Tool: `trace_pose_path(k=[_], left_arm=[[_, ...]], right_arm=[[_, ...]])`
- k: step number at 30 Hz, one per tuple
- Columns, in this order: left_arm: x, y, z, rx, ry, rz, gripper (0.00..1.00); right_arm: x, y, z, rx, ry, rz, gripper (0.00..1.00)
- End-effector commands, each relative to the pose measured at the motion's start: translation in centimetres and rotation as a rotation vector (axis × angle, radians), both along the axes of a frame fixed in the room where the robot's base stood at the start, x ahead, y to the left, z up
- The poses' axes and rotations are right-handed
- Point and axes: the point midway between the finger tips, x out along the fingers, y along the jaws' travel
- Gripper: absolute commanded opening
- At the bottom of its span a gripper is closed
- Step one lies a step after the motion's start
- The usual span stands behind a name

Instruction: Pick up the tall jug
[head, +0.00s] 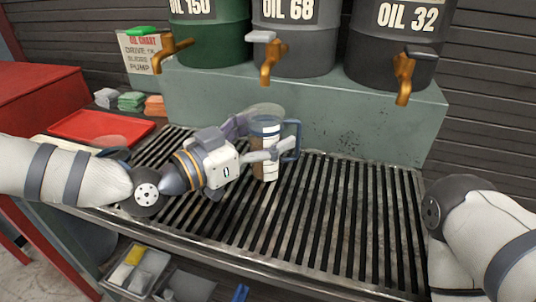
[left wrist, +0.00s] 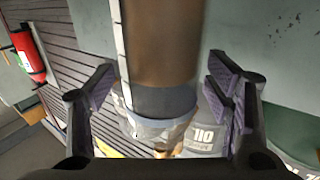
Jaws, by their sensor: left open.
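The tall jug (head: 266,131) is a see-through vessel with brown contents, a pale scale strip and a dark blue handle on its right. It stands upright on the slatted grate. My left gripper (head: 270,151) is open at the jug, with one finger across its near side; the other finger is mostly hidden. In the left wrist view the jug (left wrist: 172,50) fills the middle between the two open fingers of my left gripper (left wrist: 166,92), with gaps showing beside it. My right gripper is out of view; only my right arm shows at the right.
The grate (head: 330,215) has free room right of the jug. Behind it a green-grey ledge (head: 360,140) carries oil drums with brass taps (head: 403,78). A red tray (head: 100,126) and folded cloths (head: 131,101) lie at the left. A greyish rounded shape behind the jug is unclear.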

Motion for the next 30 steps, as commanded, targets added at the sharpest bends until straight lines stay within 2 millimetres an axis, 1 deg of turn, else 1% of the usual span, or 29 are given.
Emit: trace_pose_path(k=[3,8,9,10,11,13,14,20,23,26,28,30], left_arm=[[0.0,0.0,0.2,0.000,-0.003,0.000,0.72],[0.0,0.0,0.2,0.000,-0.003,0.000,0.36],[0.0,0.1,0.2,0.000,-0.003,0.000,0.27],[0.0,0.1,0.2,0.000,-0.003,0.000,0.20],[0.0,0.1,0.2,0.000,-0.003,0.000,0.16],[0.0,0.1,0.2,-0.001,-0.003,0.000,0.16],[0.0,0.1,0.2,-0.001,-0.003,0.000,0.11],[0.0,0.1,0.4,0.000,-0.004,0.000,0.11],[0.0,0.1,1.3,-0.001,-0.006,0.000,0.11],[0.0,0.0,2.8,0.000,-0.009,0.000,0.11],[0.0,0.0,4.2,-0.001,-0.011,0.000,0.11],[-0.9,1.3,3.9,0.000,-0.003,0.003,0.11]], right_arm=[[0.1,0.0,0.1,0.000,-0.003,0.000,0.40],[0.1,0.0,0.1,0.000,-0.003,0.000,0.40],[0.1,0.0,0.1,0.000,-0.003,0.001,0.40],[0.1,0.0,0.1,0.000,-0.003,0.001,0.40],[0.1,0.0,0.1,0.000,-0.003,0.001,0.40],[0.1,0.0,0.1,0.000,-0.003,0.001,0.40],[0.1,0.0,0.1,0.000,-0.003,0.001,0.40],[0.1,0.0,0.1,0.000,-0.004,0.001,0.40],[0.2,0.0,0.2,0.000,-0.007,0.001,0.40],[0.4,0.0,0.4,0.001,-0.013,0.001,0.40],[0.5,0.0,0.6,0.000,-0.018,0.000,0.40],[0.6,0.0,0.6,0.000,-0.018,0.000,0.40]])
